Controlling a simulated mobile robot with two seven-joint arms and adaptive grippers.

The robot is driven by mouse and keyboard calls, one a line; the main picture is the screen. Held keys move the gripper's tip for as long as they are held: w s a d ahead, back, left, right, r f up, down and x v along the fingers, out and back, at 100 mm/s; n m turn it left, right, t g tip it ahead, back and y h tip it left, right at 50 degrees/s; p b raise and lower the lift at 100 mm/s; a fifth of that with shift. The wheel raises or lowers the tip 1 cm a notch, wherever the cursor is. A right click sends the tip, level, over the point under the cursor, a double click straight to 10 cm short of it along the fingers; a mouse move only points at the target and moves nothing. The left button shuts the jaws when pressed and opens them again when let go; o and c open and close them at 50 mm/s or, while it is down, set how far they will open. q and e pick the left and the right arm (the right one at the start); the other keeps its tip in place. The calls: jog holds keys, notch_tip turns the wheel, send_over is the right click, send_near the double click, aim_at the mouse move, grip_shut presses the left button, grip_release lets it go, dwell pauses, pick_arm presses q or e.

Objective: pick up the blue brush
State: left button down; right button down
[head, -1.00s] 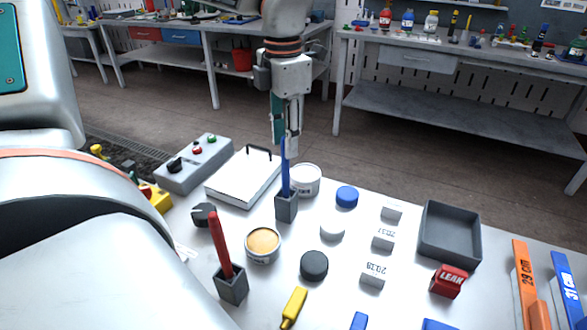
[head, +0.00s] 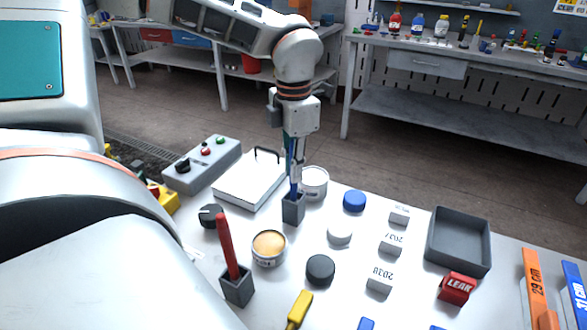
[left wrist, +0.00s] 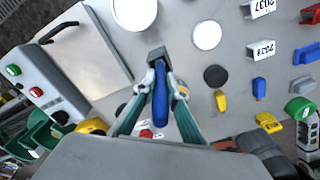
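The blue brush (head: 294,182) stands upright in a small grey square holder (head: 293,211) on the table. My left gripper (head: 295,172) is lowered over it from above, with the handle between its fingers. In the left wrist view the blue brush (left wrist: 161,96) runs between the two teal fingers (left wrist: 161,78), whose tips are close beside the handle. Whether they press on it cannot be told. The grey holder (left wrist: 157,53) shows just beyond the fingertips. My right gripper is not in view.
A red brush (head: 226,245) stands in another grey holder in front. A white can (head: 314,183), a tan-topped can (head: 269,246) and a white box with a black handle (head: 248,183) are close by. Round lids, small blocks and a grey tray (head: 459,242) lie to the right.

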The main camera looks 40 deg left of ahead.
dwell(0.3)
pick_arm(q)
notch_tip(320, 180, up, 20)
jog(key=p, duration=0.1)
jog(key=shift+p, duration=0.4)
dwell(1.0)
